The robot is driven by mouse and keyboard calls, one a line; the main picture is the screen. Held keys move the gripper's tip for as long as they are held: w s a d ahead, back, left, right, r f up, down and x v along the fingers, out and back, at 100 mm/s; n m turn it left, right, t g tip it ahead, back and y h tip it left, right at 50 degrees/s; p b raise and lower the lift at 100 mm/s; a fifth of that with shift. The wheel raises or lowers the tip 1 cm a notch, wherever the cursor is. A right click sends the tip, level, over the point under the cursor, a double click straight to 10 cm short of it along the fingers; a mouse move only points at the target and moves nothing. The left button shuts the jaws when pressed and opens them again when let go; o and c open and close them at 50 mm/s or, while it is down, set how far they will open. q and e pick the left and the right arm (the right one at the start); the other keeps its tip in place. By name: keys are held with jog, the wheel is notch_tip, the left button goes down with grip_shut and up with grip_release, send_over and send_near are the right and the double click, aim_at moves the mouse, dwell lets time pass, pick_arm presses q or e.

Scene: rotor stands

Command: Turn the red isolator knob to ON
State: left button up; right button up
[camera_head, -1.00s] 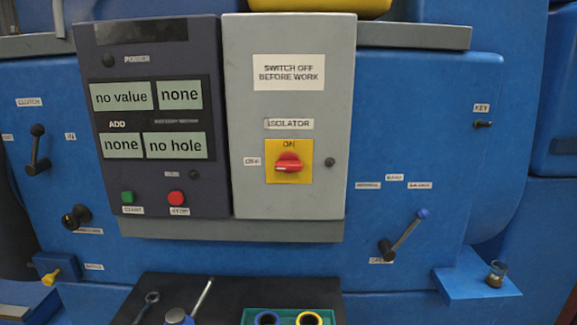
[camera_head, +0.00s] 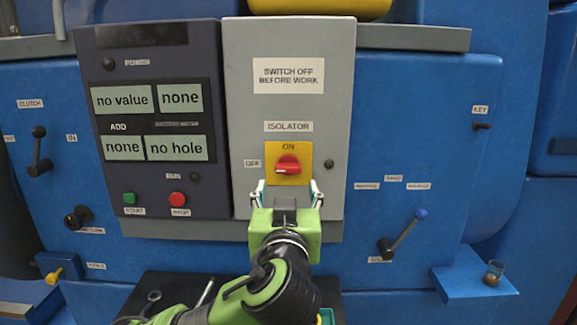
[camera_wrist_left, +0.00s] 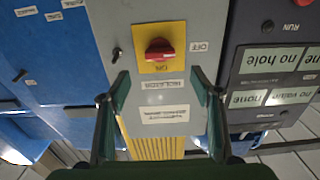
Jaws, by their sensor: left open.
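The red isolator knob (camera_head: 288,165) sits on a yellow plate (camera_head: 304,179) on the grey isolator box (camera_head: 240,120). Its handle lies roughly level, with its white mark toward the OFF label (camera_head: 253,163); the ON label (camera_head: 288,147) is above it. My left gripper (camera_head: 287,188) is open and empty, its fingers spread either side just below the knob. In the left wrist view, which is upside down, the knob (camera_wrist_left: 159,50) shows beyond the open fingers (camera_wrist_left: 160,82), apart from them. My right gripper is not in view.
A dark display panel (camera_head: 150,185) with start and stop buttons adjoins the box on the left. A small dark lock (camera_head: 329,164) is right of the knob. A lever (camera_head: 405,235) with a blue end is at lower right.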

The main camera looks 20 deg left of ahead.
aim_at(288, 170)
pick_arm(q)
jog(key=p+x, duration=0.4)
jog(key=x, duration=0.5)
jog(key=shift+w+r, duration=0.1)
jog(key=shift+w, duration=0.05)
jog(key=shift+w+a, duration=0.15)
jog(key=shift+w, duration=0.2)
jog(key=shift+c, duration=0.3)
jog(key=c, duration=1)
